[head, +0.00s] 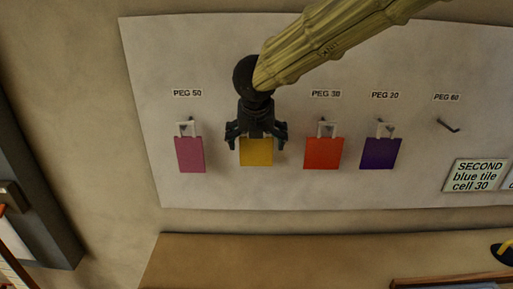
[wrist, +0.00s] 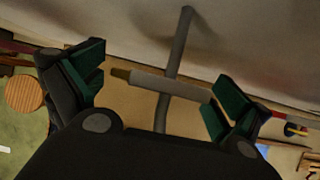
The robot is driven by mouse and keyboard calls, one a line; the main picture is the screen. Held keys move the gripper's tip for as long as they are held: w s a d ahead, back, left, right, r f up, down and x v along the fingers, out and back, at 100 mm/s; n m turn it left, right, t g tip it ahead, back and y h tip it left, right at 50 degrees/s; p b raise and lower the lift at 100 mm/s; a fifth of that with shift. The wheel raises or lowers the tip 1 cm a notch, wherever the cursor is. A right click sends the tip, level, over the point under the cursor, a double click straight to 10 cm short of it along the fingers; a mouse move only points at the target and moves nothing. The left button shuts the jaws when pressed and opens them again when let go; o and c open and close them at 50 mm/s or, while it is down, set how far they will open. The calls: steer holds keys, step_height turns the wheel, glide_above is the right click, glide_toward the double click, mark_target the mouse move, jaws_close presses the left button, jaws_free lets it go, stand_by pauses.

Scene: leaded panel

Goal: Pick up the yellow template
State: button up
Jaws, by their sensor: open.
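The yellow template (head: 256,152) hangs against the pale board, its upper part hidden behind my gripper (head: 256,136) in the head view. My gripper is open, with one finger on each side above the yellow plate. In the wrist view, a pale crossbar (wrist: 185,89), seemingly the template's handle, lies across a grey peg (wrist: 178,55). The crossbar lies between the spread fingers of my gripper (wrist: 155,99). A gap shows at its left end; whether its right end touches a finger I cannot tell.
A magenta template (head: 190,154) hangs to the left, an orange-red one (head: 323,153) and a purple one (head: 380,153) to the right. The peg labelled PEG 60 (head: 448,126) is bare. A sign (head: 475,175) reads "SECOND blue tile cell 30". A brown surface (head: 300,258) lies below the board.

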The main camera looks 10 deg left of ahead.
steer(key=c, duration=1)
